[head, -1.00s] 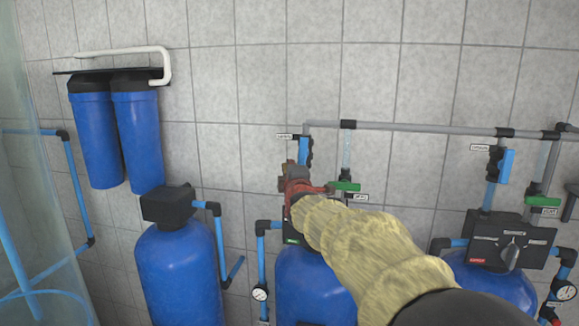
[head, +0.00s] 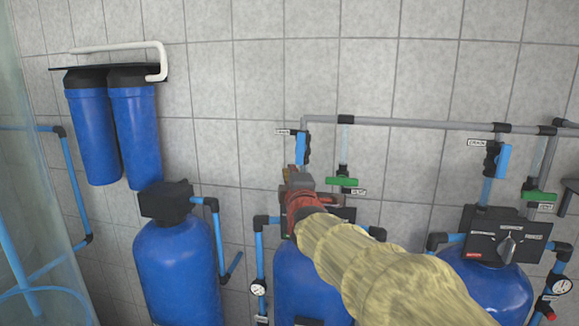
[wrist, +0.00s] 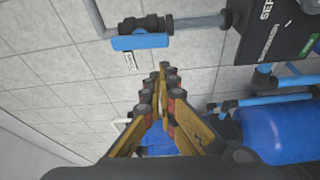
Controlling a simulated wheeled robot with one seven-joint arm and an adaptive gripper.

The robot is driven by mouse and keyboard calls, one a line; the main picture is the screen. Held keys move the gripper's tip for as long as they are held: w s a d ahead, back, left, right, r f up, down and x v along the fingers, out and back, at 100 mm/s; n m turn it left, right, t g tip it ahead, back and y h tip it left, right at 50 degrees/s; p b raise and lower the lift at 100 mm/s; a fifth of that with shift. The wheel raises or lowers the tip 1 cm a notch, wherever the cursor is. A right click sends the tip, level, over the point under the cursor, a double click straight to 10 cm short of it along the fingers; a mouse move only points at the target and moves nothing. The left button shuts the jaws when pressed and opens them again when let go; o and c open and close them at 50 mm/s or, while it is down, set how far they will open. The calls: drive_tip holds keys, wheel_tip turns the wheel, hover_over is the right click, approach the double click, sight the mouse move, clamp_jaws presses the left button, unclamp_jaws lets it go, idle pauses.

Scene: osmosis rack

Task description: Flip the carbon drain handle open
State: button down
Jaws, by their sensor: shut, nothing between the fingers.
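A blue-handled valve (head: 304,147) with a small label (head: 283,132) sits on the upright pipe above the middle tank; the label is too small to read surely as carbon drain. Its blue handle lies upright, along the pipe. In the wrist view the same blue handle (wrist: 141,42) is beside the grey pipe, at the upper left of the fingers. My gripper (head: 293,171) is just below this valve, apart from the handle. In the wrist view my gripper (wrist: 163,72) has its fingertips together and empty.
A green-handled valve (head: 342,182) lies close to the right of my gripper. Another blue-handled valve (head: 503,161) and green handle (head: 539,196) stand at the right tank. Grey pipe (head: 420,126) runs along the tiled wall. Blue tank (head: 310,280) stands below my gripper.

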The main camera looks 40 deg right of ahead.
drive_tip(key=v, duration=0.3)
drive_tip(key=shift+s+a, duration=0.15)
drive_tip(key=shift+s, duration=0.2)
idle(0.4)
